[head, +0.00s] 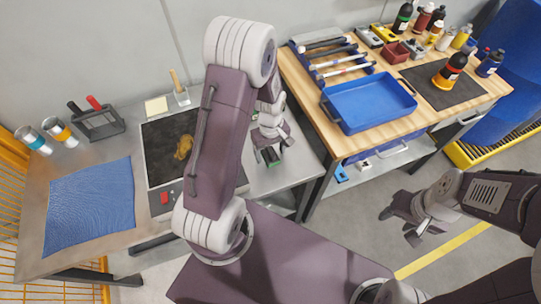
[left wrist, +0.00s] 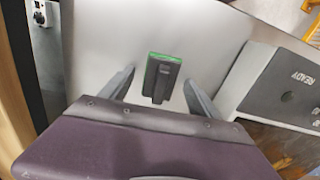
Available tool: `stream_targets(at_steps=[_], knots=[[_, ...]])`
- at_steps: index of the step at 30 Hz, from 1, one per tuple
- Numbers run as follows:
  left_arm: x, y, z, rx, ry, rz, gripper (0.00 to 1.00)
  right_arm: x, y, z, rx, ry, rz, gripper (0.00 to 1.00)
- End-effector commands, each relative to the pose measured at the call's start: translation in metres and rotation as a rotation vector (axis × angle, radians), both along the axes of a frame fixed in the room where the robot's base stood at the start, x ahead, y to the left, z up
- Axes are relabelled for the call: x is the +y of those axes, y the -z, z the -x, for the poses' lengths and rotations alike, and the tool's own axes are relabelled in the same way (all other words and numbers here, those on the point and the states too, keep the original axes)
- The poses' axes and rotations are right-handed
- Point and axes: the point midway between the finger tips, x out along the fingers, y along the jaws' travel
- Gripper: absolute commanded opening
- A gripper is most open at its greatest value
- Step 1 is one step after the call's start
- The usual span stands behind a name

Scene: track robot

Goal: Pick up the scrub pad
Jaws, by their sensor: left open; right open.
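The scrub pad, a small dark block with a green rim, lies on the grey metal table (head: 262,181). In the left wrist view the scrub pad (left wrist: 162,66) shows between and beyond the two fingers of my left gripper (left wrist: 159,80). In the head view the pad (head: 271,157) is partly hidden below my left gripper (head: 274,146). That gripper is open, points down and holds nothing; I cannot tell its exact height above the pad. My right gripper (head: 408,224) is open and empty, over the floor at the right.
A dark-topped station with a yellow-brown lump (head: 184,147) stands left of the pad, partly behind my left arm. A blue cloth (head: 90,206), a tool caddy (head: 98,122) and two cans are further left. A wooden bench with a blue tray (head: 368,102) stands at the right.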

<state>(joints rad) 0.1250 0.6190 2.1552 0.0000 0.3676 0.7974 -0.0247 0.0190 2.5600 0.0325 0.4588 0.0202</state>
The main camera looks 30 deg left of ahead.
Motion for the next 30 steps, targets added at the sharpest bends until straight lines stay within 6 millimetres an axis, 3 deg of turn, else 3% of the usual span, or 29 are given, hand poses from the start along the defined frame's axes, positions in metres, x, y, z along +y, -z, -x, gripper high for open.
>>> stream_targets(at_steps=[7,14,23,30], knots=[[0.000,0.003,0.000,0.000,0.001,0.000,0.68,0.000,0.000,0.000,0.000,0.000,0.000,0.50],[0.000,0.002,0.000,0.000,0.001,0.000,0.05,0.000,0.000,0.000,0.000,0.000,0.000,0.50],[0.000,-0.002,-0.001,-0.003,0.001,0.000,0.04,0.000,-0.001,0.000,0.000,0.000,0.000,0.50],[0.000,-0.038,-0.002,-0.006,0.001,-0.001,0.04,0.000,-0.008,0.000,0.000,0.000,0.000,0.50]])
